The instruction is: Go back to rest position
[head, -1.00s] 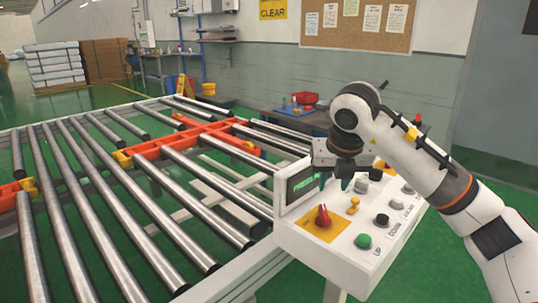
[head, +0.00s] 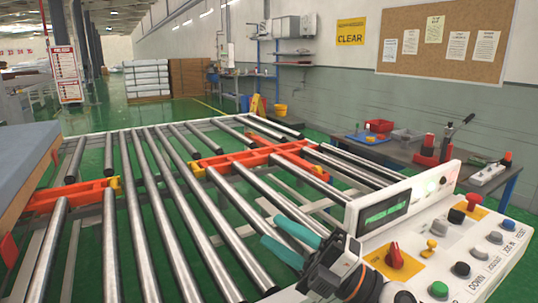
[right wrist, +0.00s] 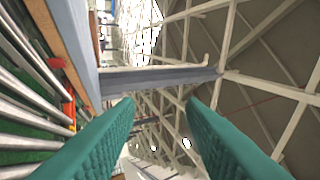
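My right gripper (head: 290,240) is at the bottom middle of the head view, left of the control panel and over the near right rollers. Its two teal fingers are apart with nothing between them. In the right wrist view the fingers (right wrist: 165,135) also stand wide apart, with the ceiling beams behind. The control panel (head: 445,240) stands at the right with its small green display (head: 385,211), a red knob (head: 394,256) on a yellow plate, a green button (head: 438,289) and several dark knobs. The gripper is apart from these controls. My left gripper is not visible.
The roller conveyor (head: 165,215) with orange cross parts (head: 255,158) fills the middle. A grey-blue mattress-like slab (head: 25,165) lies at the left edge. Green floor is open beyond the conveyor.

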